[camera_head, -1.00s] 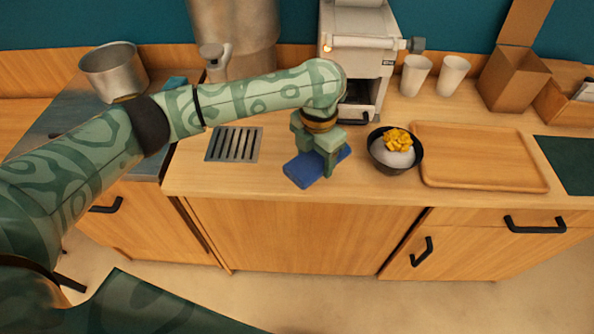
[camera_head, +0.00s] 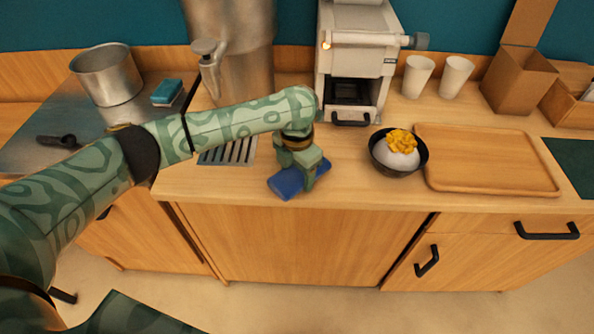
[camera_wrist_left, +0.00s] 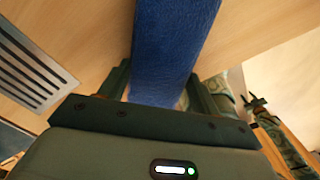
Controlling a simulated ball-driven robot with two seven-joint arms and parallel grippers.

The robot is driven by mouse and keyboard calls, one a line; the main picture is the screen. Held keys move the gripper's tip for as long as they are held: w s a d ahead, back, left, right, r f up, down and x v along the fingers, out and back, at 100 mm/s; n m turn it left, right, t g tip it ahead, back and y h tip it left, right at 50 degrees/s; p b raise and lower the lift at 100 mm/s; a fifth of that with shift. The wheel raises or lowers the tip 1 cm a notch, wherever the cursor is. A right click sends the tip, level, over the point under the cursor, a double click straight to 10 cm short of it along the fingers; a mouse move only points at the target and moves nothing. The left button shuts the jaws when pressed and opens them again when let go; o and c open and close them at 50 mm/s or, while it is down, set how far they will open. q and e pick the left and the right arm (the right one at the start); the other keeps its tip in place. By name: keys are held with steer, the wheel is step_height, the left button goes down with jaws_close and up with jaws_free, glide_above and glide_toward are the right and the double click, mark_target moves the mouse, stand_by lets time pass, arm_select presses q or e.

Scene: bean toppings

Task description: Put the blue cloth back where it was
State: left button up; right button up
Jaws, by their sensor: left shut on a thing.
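The blue cloth (camera_head: 287,184) is a folded pad low over the counter, near its front edge. It also fills the upper middle of the left wrist view (camera_wrist_left: 172,45). My left gripper (camera_head: 306,180) is shut on the blue cloth, with a finger on each side of it in the wrist view (camera_wrist_left: 158,85). Whether the cloth touches the counter I cannot tell.
A drain grille (camera_head: 229,152) lies left of the cloth. A black bowl (camera_head: 382,166) of rice with yellow topping and a wooden tray (camera_head: 490,180) stand to the right. A grey machine (camera_head: 352,60) is behind. A pot (camera_head: 106,75) and a blue-green sponge (camera_head: 167,92) are at left.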

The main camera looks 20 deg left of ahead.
mark_target(297, 173)
arm_select(q)
steer(key=o, duration=1)
steer(key=shift+f, duration=0.15)
steer(key=shift+c, duration=0.2)
arm_select(e)
steer(key=shift+d, duration=0.3)
arm_select(q)
step_height(297, 173, up, 12)
steer(key=p, duration=0.4)
steer(key=shift+r+p, duration=0.2)
steer(key=shift+p, duration=0.2)
arm_select(e)
steer(key=r, duration=0.2)
steer(key=w+r, duration=0.1)
steer(key=r, duration=0.1)
steer(key=shift+w+a+r, duration=0.1)
steer(key=shift+w+r, duration=0.05)
steer(key=shift+r, duration=0.2)
